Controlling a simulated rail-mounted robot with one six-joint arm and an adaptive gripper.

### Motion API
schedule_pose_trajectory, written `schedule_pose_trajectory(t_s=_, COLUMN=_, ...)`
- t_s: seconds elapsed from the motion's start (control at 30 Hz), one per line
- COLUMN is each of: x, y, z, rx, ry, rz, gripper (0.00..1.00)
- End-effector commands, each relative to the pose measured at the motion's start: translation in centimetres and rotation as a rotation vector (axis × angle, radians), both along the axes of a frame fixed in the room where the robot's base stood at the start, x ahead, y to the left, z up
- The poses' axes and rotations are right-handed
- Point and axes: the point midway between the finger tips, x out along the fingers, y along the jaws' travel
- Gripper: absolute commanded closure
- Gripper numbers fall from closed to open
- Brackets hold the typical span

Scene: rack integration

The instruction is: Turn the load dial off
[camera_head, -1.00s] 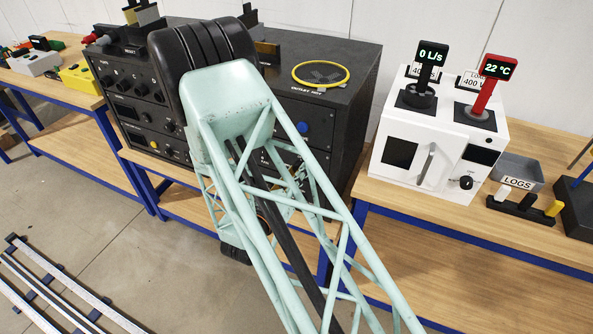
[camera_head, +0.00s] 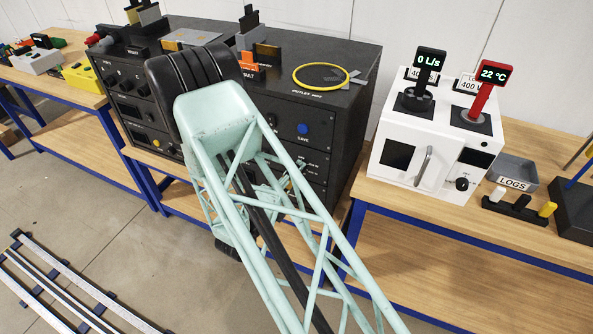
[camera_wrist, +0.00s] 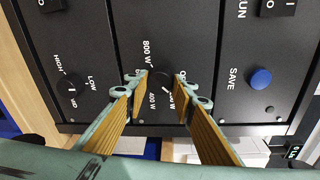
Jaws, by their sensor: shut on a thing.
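The load dial (camera_wrist: 160,84) is a black round knob on the dark panel in the wrist view. Labels around it include 800 W and 400 W; the others are partly covered by the fingers. A short white pointer line shows on its lower right, but I cannot tell exactly which label it points at. My gripper (camera_wrist: 161,78) has its two wood-toned fingers on either side of the dial and is shut on it. In the head view my arm hides the gripper and the dial.
A HIGH/MID/LOW knob (camera_wrist: 71,88) sits left of the dial, and a blue SAVE button (camera_wrist: 261,79) sits right. In the head view, a white oven-like unit (camera_head: 423,152) stands on the right bench. A yellow ring (camera_head: 320,77) lies on the dark cabinet's top.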

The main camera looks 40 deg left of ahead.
Motion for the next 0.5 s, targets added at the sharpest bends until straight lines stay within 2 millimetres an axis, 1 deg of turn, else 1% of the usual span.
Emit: schedule_pose_trajectory(t_s=0.5, x=-0.05, y=0.09, z=-0.04, rx=-0.399, ry=-0.089, rz=0.001, gripper=0.87)
